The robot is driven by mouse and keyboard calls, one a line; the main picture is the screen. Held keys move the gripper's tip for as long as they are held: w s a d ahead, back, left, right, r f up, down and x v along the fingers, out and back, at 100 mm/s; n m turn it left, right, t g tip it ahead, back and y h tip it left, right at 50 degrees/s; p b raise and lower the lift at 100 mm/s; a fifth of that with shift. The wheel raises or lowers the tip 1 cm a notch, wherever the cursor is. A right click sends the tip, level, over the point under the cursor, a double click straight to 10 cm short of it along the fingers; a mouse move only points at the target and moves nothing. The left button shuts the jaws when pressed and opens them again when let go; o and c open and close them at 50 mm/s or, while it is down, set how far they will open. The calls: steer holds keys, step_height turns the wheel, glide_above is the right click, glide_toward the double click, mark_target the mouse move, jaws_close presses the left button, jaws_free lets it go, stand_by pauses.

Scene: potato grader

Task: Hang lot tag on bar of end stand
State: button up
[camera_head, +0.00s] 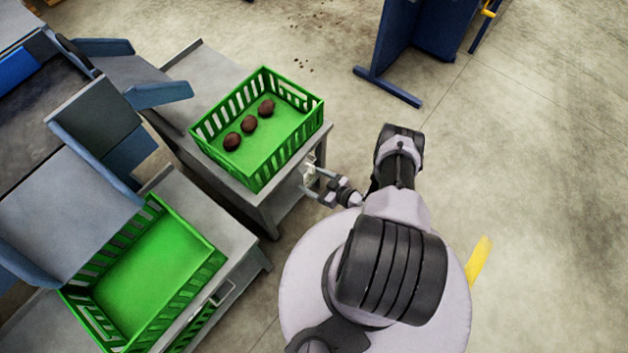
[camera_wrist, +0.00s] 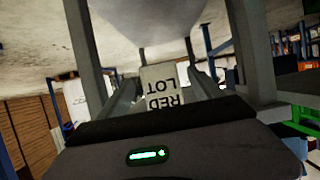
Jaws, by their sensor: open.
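My gripper (camera_head: 320,187) is open beside the end of the far grey stand (camera_head: 262,205). The pale lot tag (camera_head: 309,172) is at the stand's end, right by the fingers. In the wrist view the tag (camera_wrist: 161,78) reads "RED LOT" upside down and shows between the open fingers. The fingers appear apart from it. Whether the tag rests on a bar there is too small to tell. The near grey stand (camera_head: 233,238) has a thin metal bar (camera_head: 222,293) on its end, with no tag on it.
The far stand carries a green crate (camera_head: 285,158) with three dark potatoes (camera_head: 249,124). The near stand carries an empty green crate (camera_head: 205,262). Grey grader chutes (camera_head: 95,205) lie left. A blue frame (camera_head: 388,87) stands at the top right. The floor at right is clear.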

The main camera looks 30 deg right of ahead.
steer(key=p+v, duration=0.5)
steer(key=v, duration=1.2)
steer(key=w+d+r+g+h, duration=0.2)
steer(key=w+d+r, duration=0.25)
steer(key=d, duration=0.45)
steer(key=w+d+r+g+h, duration=0.2)
steer(key=w+d+r, duration=0.3)
steer(key=d, duration=0.5)
steer(key=w+d+r+m+g+h, duration=0.1)
steer(key=w+r, duration=0.2)
steer(key=r, duration=0.5)
steer(key=w+r+m+h, duration=0.15)
steer(key=w+r, duration=0.25)
steer(key=r, duration=0.5)
steer(key=w+d+r+m+g+h, duration=0.1)
steer(key=w+r+h, duration=0.15)
steer(key=r, duration=0.55)
steer(key=s+a+r+m, duration=0.1)
steer(key=a+r+m, duration=0.2)
steer(key=a+r, duration=1.55)
steer(key=s+a+r+m+y, duration=0.1)
steer(key=s+a+r+y, duration=0.2)
steer(key=s+a, duration=0.6)
steer(key=s+a+r+m+y, duration=0.1)
steer(key=s+a+r+y, duration=0.2)
steer(key=s+a, duration=0.7)
steer(key=a+r, duration=0.1)
steer(key=a, duration=0.4)
steer(key=shift+a+g, duration=0.4)
